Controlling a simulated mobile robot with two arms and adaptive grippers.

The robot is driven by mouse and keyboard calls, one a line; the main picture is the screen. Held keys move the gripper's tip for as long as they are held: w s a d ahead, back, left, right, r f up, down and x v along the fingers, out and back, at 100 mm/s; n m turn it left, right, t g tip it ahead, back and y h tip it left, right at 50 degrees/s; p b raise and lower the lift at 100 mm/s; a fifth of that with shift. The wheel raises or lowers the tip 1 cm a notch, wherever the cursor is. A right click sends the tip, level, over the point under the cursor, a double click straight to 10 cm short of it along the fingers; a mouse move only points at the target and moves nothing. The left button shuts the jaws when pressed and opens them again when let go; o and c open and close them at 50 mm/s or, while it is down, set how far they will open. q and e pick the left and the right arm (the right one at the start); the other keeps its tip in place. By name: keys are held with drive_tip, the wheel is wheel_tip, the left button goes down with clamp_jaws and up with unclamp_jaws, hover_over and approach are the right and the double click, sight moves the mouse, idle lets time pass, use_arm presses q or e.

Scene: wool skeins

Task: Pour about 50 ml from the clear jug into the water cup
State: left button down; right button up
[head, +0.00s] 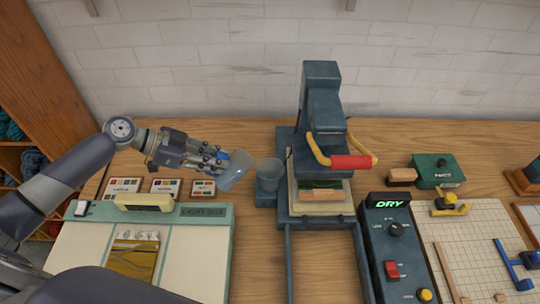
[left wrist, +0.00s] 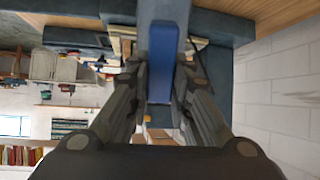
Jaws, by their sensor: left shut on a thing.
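My left gripper (head: 220,158) is shut on the clear jug (head: 238,170), which is tilted to the right above the table. In the left wrist view, a blue part (left wrist: 165,62), perhaps the jug's handle, sits between the fingers of the left gripper (left wrist: 162,75). The clear water cup (head: 269,169) stands upright in a blue holder at the left side of the press. The jug is just left of the cup, with a small gap between them. I cannot make out the water level in either, or any stream. My right gripper is not in view.
The blue press (head: 322,95) with its red-handled lever (head: 350,162) stands close right of the cup. A control box marked DRY (head: 390,240) is at front right. Small labelled boxes (head: 163,186) and a green-edged board (head: 190,211) lie below my left arm. A brick wall is behind.

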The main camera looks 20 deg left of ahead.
sight(232, 156)
use_arm(q)
drive_tip(key=d+r+y+p, duration=0.1)
drive_tip(key=p, duration=0.3)
drive_tip(key=w+d+r+g+y+p, duration=0.1)
drive_tip(key=r+p, duration=0.1)
drive_tip(key=p, duration=0.2)
drive_tip(key=d+r+g+y+p, duration=0.1)
drive_tip(key=r+y+p, duration=0.1)
drive_tip(key=p, duration=0.1)
drive_tip(key=shift+w+p, duration=0.25)
drive_tip(key=shift+p, duration=0.15)
drive_tip(key=shift+f+b, duration=0.45)
drive_tip(key=shift+f, duration=0.1)
drive_tip(key=shift+d+y, duration=0.15)
drive_tip(key=shift+y, duration=0.15)
drive_tip(key=shift+r, duration=0.1)
drive_tip(key=shift+w+r+g, duration=0.1)
drive_tip(key=shift+g, duration=0.2)
drive_tip(key=shift+d+r+y, duration=0.15)
drive_tip(key=shift+y, duration=0.15)
drive_tip(key=shift+w+d+r+y, duration=0.15)
drive_tip(key=shift+d+r+y, duration=0.05)
drive_tip(key=shift+y, duration=0.2)
drive_tip(key=shift+w+d+r, duration=0.1)
drive_tip(key=shift+w+d, duration=0.15)
drive_tip(key=shift+d, duration=0.05)
drive_tip(key=shift+w+d+r+g+y, duration=0.1)
drive_tip(key=shift+d+r+g+y, duration=0.1)
drive_tip(key=shift+g+y, duration=0.1)
